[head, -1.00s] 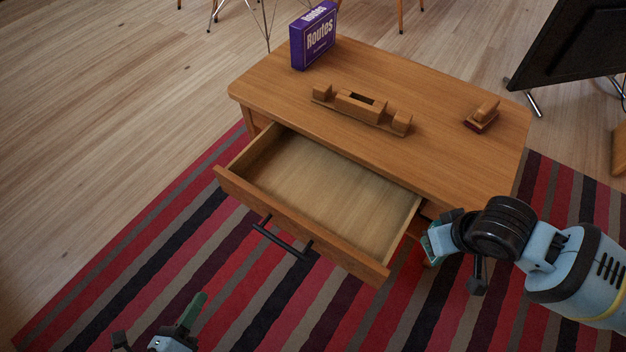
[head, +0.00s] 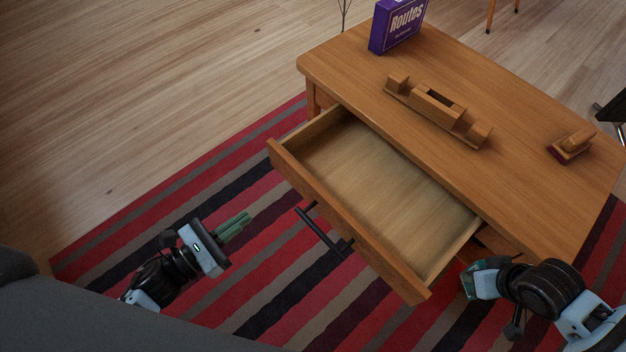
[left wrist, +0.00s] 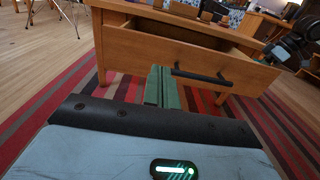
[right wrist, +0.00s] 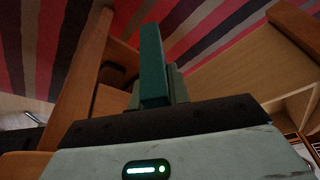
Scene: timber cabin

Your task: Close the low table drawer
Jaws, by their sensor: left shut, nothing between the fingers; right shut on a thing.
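The low table (head: 520,110) is light wood, with its drawer (head: 345,205) pulled well out and empty inside. The drawer's black bar handle (head: 322,232) is on its front; the handle also shows in the left wrist view (left wrist: 203,77). My left gripper (head: 236,226) is shut and empty, in front of the drawer and left of the handle, apart from it in the head view. My right gripper (head: 474,281) is by the table's front, just right of the drawer's front corner.
On the tabletop are a purple "Routes" box (head: 397,27), a wooden desk organiser (head: 437,106) and a small wooden block-like item (head: 571,147). A striped rug (head: 215,200) lies under the table. Bare floor is free at the left.

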